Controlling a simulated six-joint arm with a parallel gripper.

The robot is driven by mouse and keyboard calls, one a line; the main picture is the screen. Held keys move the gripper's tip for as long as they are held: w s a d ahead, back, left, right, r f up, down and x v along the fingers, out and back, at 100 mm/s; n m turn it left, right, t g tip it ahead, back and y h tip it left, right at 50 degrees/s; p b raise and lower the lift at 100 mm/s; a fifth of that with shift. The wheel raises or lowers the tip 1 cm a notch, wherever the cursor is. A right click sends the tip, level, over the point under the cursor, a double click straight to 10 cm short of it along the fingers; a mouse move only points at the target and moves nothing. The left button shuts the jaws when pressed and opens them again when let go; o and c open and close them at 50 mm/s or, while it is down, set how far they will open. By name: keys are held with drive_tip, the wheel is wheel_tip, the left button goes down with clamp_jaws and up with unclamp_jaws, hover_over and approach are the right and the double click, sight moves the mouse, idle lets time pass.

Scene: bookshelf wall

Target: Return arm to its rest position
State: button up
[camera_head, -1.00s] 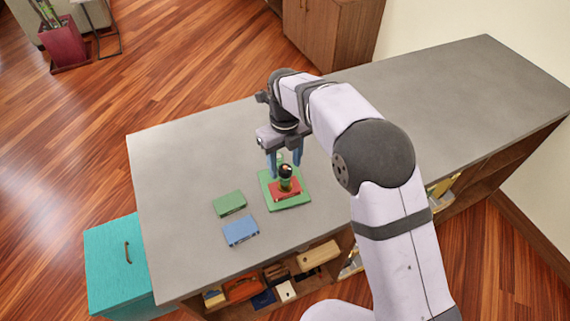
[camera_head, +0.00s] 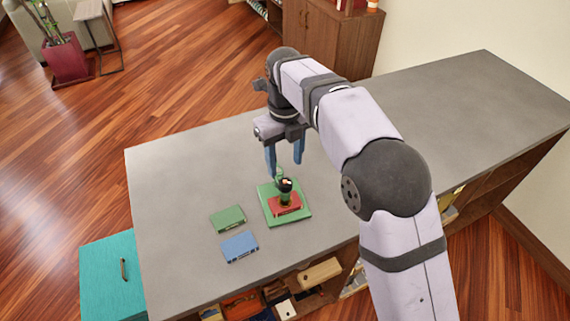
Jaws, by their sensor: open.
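My gripper (camera_head: 285,166) hangs over the grey countertop with its two blue fingers apart and nothing between them. Below it and close to the fingertips is a stack. A green flat book-like block (camera_head: 270,196) lies at the bottom. A smaller red block (camera_head: 289,208) lies on it, and a small dark and green figure-like object (camera_head: 285,190) stands on the red block. The fingertips appear above and behind the stack, and I see no contact.
A green block (camera_head: 228,218) and a blue block (camera_head: 239,246) lie on the countertop (camera_head: 180,180) left of the stack. A teal cabinet (camera_head: 105,270) stands at the lower left. Shelves with books run under the counter's front. The countertop's right part is clear.

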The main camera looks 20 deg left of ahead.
drive_tip(key=shift+d, duration=0.1)
drive_tip(key=s+d+f+n, duration=0.2)
drive_tip(key=d+n, duration=1)
drive_tip(key=d, duration=0.7)
drive_tip(key=s+d+f+n, duration=0.3)
drive_tip(key=s+d+n, duration=0.3)
drive_tip(key=s+d, duration=0.1)
drive_tip(key=s+d+f+n, duration=0.3)
drive_tip(key=s+d+n, duration=0.4)
drive_tip(key=s, duration=0.1)
drive_tip(key=shift+s+d+n, duration=0.2)
drive_tip(key=shift+n, duration=0.1)
drive_tip(key=shift+f, duration=0.1)
